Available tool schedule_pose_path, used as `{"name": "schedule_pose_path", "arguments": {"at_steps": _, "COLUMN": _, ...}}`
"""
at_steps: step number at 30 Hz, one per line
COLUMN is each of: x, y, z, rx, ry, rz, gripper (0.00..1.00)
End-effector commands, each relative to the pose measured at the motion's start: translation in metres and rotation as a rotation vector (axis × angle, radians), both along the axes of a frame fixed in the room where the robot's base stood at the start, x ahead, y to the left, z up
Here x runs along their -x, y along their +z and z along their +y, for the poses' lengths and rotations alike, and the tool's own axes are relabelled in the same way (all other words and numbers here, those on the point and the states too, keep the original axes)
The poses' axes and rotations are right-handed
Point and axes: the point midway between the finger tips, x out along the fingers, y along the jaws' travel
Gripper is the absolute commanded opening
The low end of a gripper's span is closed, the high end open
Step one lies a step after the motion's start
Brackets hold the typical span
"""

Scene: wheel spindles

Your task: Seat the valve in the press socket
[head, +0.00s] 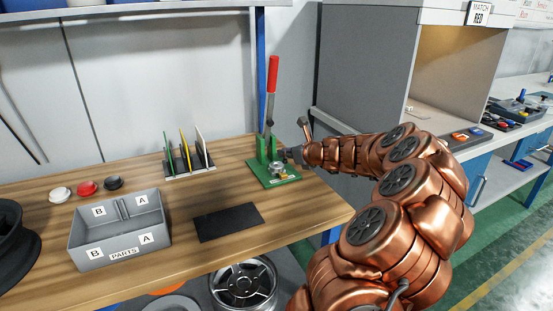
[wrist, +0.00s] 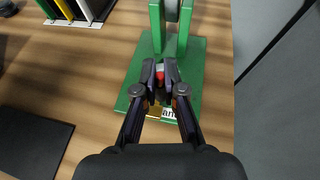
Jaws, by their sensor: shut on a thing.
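The green press (head: 275,172) stands near the right end of the wooden bench, with a long red-handled lever (head: 272,75) raised. A round silver part (head: 277,168) shows on its base in the head view. My gripper (wrist: 160,76) is over the green base in the wrist view, in front of the press column (wrist: 170,25). Its fingertips are shut on a small part with a red spot (wrist: 160,74), which I take as the valve. Most of it is hidden between the fingers. The socket is not clearly seen, so I cannot tell whether the valve touches it.
A grey parts bin (head: 120,232) marked A and B stands at left. A dark mat (head: 229,222) lies in front of the press. A rack of coloured plates (head: 188,160) stands behind. White, red and black caps lie at the far left. The bench's right edge is close.

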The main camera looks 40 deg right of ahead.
Motion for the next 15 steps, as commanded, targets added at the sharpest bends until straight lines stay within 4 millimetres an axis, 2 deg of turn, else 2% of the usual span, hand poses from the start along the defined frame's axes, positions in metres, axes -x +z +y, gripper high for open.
{"name": "schedule_pose_path", "arguments": {"at_steps": 1, "x": -0.011, "y": -0.002, "z": 0.0, "rx": 0.0, "ry": 0.004, "rz": 0.002, "gripper": 0.0}}
{"name": "schedule_pose_path", "arguments": {"at_steps": 6, "x": -0.035, "y": -0.003, "z": -0.003, "rx": 0.002, "ry": 0.0, "rz": 0.0, "gripper": 0.0}}
{"name": "schedule_pose_path", "arguments": {"at_steps": 10, "x": -0.044, "y": -0.004, "z": -0.004, "rx": 0.0, "ry": 0.0, "rz": 0.0, "gripper": 0.0}}
{"name": "schedule_pose_path", "arguments": {"at_steps": 15, "x": -0.046, "y": -0.013, "z": -0.004, "rx": -0.001, "ry": 0.0, "rz": 0.0, "gripper": 0.0}}
